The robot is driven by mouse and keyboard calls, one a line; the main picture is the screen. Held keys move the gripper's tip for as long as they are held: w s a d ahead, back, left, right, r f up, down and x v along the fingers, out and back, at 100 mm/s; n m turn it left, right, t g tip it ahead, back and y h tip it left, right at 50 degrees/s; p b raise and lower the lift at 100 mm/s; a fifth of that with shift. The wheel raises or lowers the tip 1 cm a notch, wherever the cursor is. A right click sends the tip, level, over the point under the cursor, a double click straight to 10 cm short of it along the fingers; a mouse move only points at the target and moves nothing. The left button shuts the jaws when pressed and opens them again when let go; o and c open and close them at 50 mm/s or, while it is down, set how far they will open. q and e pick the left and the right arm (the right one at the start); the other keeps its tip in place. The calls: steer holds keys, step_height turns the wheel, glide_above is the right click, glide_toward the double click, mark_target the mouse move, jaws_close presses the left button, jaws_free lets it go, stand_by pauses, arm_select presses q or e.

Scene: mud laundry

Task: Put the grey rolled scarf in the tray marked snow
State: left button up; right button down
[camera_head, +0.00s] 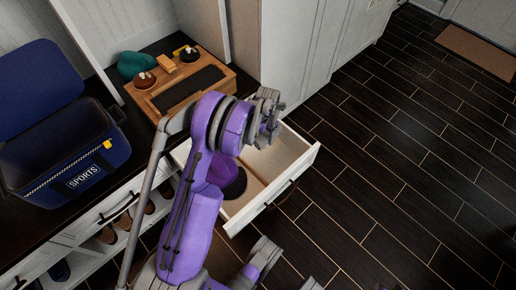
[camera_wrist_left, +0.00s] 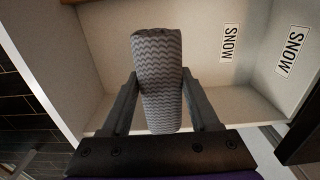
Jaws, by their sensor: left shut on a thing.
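The grey rolled scarf (camera_wrist_left: 160,80), with a zigzag pattern, stands between the fingers of my left gripper (camera_wrist_left: 163,105) in the left wrist view. That gripper is shut on it. Behind the scarf is a pale tray-like compartment (camera_wrist_left: 205,70) with two SNOW labels (camera_wrist_left: 230,42) on its walls. I cannot tell whether the scarf touches its floor. In the head view my left gripper (camera_head: 268,112) is over the far part of an open white drawer (camera_head: 291,186); my arm hides the scarf there. My right gripper is not identifiable.
Purple and dark knitted items (camera_head: 236,184) lie in the drawer's near part, beside a wooden divider (camera_head: 254,184). A blue SPORTS bin (camera_head: 50,165) and a wooden organiser (camera_head: 215,73) stand on the dark counter. Shoes sit on the shelf below.

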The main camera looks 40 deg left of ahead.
arm_select(q)
steer(key=b, duration=0.2)
glide_above(262, 154)
step_height(262, 154, down, 8)
steer(key=shift+a+r, duration=0.1)
steer(key=shift+f+b, duration=0.4)
steer(key=shift+f, duration=1.55)
steer(key=shift+f, duration=0.1)
steer(key=o, duration=1.4)
steer(key=shift+o, duration=0.2)
